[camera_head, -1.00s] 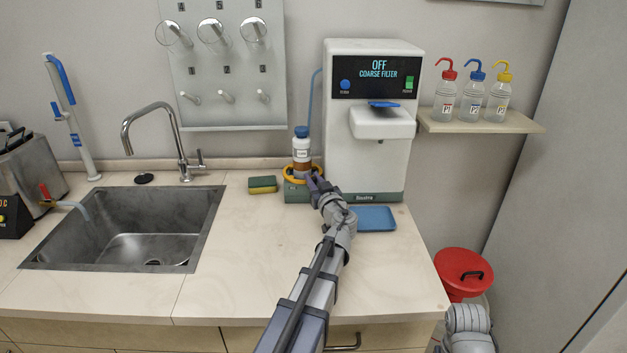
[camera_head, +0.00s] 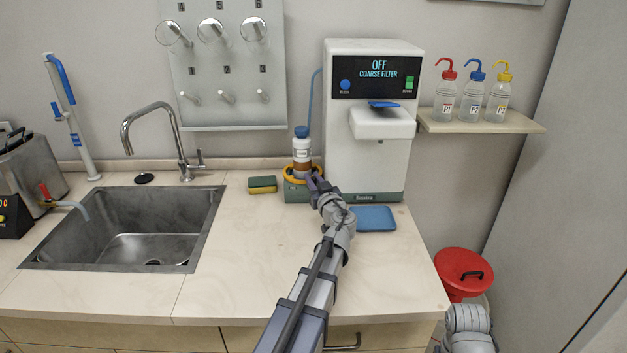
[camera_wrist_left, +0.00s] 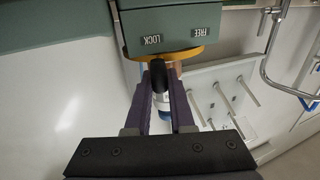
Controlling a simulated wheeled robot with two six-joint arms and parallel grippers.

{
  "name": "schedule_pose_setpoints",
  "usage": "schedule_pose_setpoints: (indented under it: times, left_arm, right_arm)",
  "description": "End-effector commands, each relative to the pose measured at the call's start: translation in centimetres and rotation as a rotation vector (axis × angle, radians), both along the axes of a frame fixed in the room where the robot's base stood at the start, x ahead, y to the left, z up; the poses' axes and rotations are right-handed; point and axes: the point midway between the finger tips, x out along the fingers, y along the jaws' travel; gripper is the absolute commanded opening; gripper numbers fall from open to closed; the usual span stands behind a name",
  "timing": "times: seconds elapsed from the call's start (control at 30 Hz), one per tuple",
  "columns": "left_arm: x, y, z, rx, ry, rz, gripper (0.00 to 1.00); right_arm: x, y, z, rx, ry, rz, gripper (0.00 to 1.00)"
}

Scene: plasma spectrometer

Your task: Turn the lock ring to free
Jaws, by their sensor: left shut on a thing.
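The yellow lock ring (camera_head: 290,174) sits at the base of the brown bottle (camera_head: 301,152) with a blue cap, left of the white spectrometer (camera_head: 372,120). The ring also shows in the left wrist view (camera_wrist_left: 190,54), against a green block marked LOCK and FREE. A short black handle (camera_wrist_left: 158,74) on the ring is nearer the LOCK mark. My left gripper (camera_head: 313,181) reaches the ring's right side. In the wrist view its fingers (camera_wrist_left: 163,84) stand either side of the handle, shut on it. My right gripper is not seen.
A blue tray (camera_head: 375,218) lies right of my left arm. A sponge (camera_head: 262,185) lies left of the ring, near the sink (camera_head: 130,264). The screen reads OFF, COARSE FILTER. The front counter left of my arm is clear.

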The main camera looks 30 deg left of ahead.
Motion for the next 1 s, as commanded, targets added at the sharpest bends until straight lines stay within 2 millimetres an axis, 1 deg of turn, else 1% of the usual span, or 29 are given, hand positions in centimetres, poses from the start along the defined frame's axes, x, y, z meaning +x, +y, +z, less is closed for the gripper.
schedule_pose_setpoints:
  times: [0.17,0.43,1.0]
  left_arm:
    - [-0.8,0.4,0.0,0.000,0.000,-0.057,0.00]
    - [-2.1,1.8,0.0,0.000,0.000,-0.254,0.00]
    - [-3.3,4.8,0.0,0.000,0.000,-0.244,0.00]
  right_arm:
    - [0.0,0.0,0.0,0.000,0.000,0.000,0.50]
    - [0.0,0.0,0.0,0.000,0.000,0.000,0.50]
    - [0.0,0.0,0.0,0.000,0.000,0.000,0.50]
